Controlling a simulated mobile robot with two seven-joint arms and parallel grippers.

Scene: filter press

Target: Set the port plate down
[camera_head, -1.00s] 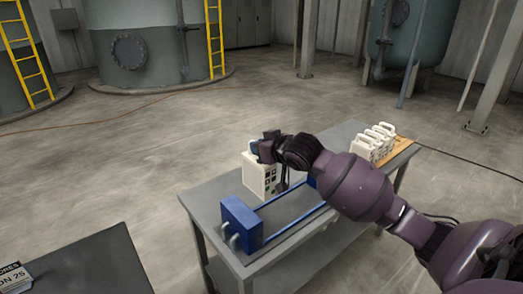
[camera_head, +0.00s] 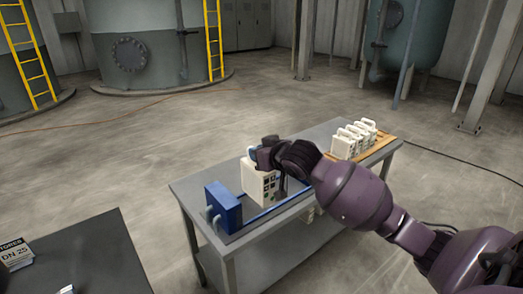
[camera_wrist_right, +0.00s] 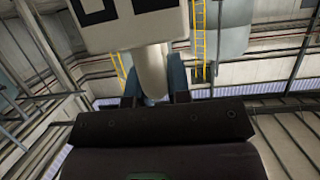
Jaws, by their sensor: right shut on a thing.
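The port plate (camera_head: 256,183) is a white block with dark square marks on its face, seen upright in the head view. My right gripper (camera_head: 262,157) is shut on its top handle. The plate is over the rails of the blue press frame (camera_head: 223,208), to the right of its blue end block. I cannot tell whether it touches the rails. In the right wrist view the plate (camera_wrist_right: 130,22) fills the upper left, with its handle between the fingers (camera_wrist_right: 154,82). My left gripper is not in view.
The grey table (camera_head: 190,185) carries the press. Several white plates with handles (camera_head: 353,139) stand on a wooden rack (camera_head: 378,148) at its right end. A dark table (camera_head: 90,262) is at the lower left, with a labelled box (camera_head: 15,255) on it. Open floor lies behind.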

